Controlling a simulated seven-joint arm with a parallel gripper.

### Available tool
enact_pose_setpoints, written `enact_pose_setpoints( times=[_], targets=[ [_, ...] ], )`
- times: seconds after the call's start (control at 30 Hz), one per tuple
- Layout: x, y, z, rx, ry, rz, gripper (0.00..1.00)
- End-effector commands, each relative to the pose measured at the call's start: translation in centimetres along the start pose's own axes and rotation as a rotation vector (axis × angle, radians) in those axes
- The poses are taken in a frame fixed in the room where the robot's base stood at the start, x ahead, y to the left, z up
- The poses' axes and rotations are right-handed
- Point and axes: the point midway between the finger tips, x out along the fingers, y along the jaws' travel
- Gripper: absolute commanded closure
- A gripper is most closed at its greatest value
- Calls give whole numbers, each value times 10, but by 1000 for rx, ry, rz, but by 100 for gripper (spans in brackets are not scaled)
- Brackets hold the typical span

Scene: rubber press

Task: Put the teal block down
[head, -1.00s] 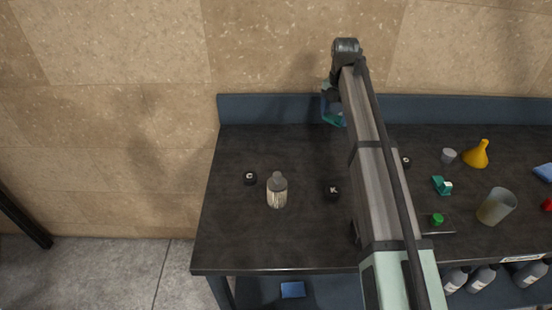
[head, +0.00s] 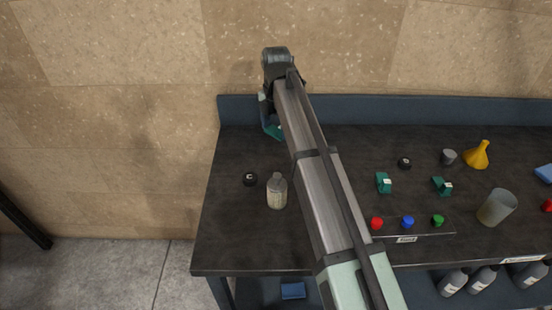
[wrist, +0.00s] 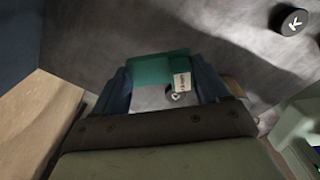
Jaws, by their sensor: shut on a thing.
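My gripper (head: 268,122) is over the back left of the dark table (head: 225,235), near the back ledge. It is shut on a teal block (wrist: 150,70), which has a white label and sits between the blue fingers in the wrist view. The same teal block shows partly below the fingers in the head view (head: 276,132). It looks held above the table; the exact height cannot be told.
Two other teal blocks (head: 384,182) (head: 443,186), a yellow funnel (head: 477,154) and a beaker (head: 496,207) are at the right. Red (head: 376,223), blue (head: 407,222) and green knobs sit in front.

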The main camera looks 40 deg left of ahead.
Motion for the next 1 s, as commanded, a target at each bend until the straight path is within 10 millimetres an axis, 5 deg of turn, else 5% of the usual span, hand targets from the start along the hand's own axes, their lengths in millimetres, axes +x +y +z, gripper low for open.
enact_pose_setpoints(
  times=[0.43, 1.0],
  targets=[
    [55, -1, 0, 17, 1, -1, 61],
    [100, 0, 0, 17, 0, 0, 61]
  ],
)
